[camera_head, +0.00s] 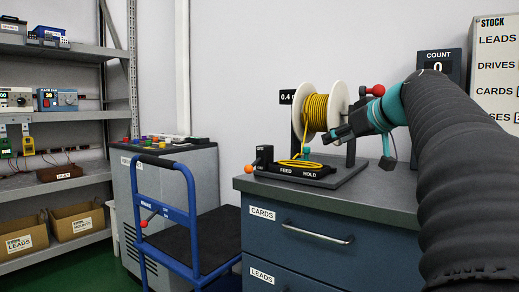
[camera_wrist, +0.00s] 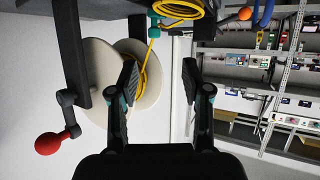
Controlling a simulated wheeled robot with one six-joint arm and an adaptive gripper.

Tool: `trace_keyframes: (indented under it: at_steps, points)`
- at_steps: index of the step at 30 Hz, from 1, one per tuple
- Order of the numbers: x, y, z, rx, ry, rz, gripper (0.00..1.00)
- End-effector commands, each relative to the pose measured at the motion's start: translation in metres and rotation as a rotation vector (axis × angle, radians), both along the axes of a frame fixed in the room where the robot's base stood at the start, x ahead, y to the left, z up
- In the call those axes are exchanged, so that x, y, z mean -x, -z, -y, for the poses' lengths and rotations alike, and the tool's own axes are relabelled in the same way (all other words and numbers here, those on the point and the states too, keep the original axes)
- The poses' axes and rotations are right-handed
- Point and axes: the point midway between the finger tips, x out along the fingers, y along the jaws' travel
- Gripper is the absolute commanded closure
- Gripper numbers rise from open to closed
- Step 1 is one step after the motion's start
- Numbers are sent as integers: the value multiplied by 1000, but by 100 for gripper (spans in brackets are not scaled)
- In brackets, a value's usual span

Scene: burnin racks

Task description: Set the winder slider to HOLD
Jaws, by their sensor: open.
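The winder carries a white spool (camera_head: 341,99) wound with yellow cable (camera_head: 315,112). Its dark base (camera_head: 350,177) sits on the bench top, with FEED and HOLD printed along the front strip (camera_head: 297,171). A small teal piece (camera_head: 306,151) stands above that strip, between the two words; I cannot tell if it is the slider. It also shows in the wrist view (camera_wrist: 154,32). An orange knob (camera_head: 248,169) sits at the left end, by a small black labelled box. My gripper (camera_head: 335,135) is open in front of the spool, its fingers (camera_wrist: 160,80) apart and empty.
A red-knobbed crank (camera_head: 376,90) sticks out behind the spool, near my wrist. A COUNT display (camera_head: 438,65) stands at the back. A blue cart (camera_head: 190,220) stands left of the drawer bench (camera_head: 320,245). Shelves (camera_head: 60,115) line the far left.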

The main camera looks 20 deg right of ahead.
Motion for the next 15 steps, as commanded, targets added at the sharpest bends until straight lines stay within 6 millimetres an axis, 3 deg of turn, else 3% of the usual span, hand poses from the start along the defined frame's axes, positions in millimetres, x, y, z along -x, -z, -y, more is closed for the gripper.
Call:
trace_keyframes:
  at_steps: [3,8,15]
  points:
    - [-3,-7,9,15,-4,25,52]
    - [-17,-3,6,16,-10,28,52]
    - [-57,14,-2,16,-10,26,52]
